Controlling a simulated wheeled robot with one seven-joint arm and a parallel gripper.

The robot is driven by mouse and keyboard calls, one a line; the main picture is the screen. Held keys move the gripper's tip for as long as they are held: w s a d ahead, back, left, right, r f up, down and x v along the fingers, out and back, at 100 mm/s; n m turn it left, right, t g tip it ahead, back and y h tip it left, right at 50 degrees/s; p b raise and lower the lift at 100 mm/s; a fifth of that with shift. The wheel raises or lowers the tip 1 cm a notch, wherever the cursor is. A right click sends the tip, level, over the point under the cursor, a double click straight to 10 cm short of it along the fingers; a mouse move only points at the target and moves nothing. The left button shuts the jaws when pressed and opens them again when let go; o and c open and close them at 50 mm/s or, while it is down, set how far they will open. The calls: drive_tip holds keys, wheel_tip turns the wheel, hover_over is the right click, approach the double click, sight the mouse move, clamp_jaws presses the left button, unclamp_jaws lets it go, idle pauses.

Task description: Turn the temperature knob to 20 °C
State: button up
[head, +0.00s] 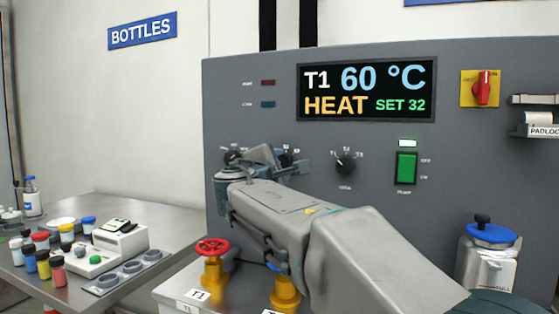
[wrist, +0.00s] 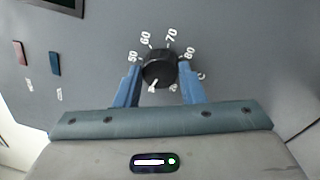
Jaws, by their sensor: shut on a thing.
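The temperature knob (wrist: 159,67) is round and black, on a grey panel, with numbers from 50 to 80 readable around its upper side in the wrist view. A white mark on it points down and slightly left; the lower numbers are mostly hidden. The blue fingers of my gripper (wrist: 160,77) are shut on the knob, one on each side. In the head view my gripper (head: 262,163) is against the panel and covers much of the knob area. The display (head: 366,91) reads T1, 60 °C, HEAT, SET 32.
Right of my gripper are a T1–T3 selector (head: 346,163) and a lit green pump switch (head: 406,168). A red-yellow switch (head: 481,89) is farther right. Below stand a red-wheeled valve (head: 212,258) and a blue-lidded container (head: 488,252). A left table (head: 165,245) holds several bottles.

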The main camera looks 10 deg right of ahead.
drive_tip(key=n+p, duration=0.1)
drive_tip(key=n, duration=0.1)
drive_tip(key=n+p, duration=0.3)
drive_tip(key=n, duration=0.1)
drive_tip(key=shift+r+n, duration=0.35)
drive_tip(key=shift+n, duration=0.05)
drive_tip(key=n+p, duration=0.2)
drive_tip(key=n, duration=0.1)
drive_tip(key=shift+a+y+p, duration=0.1)
drive_tip(key=shift+y+p, duration=0.25)
drive_tip(key=shift+y, duration=0.05)
drive_tip(key=shift+f+n+p, duration=0.1)
drive_tip(key=shift+n+p, duration=0.5)
drive_tip(key=shift+n, duration=0.2)
drive_tip(key=o, duration=1)
drive_tip(key=shift+f, duration=0.1)
drive_tip(key=v, duration=1.3)
drive_tip(key=shift+s+a+r, duration=0.25)
drive_tip(key=shift+s+a, duration=0.05)
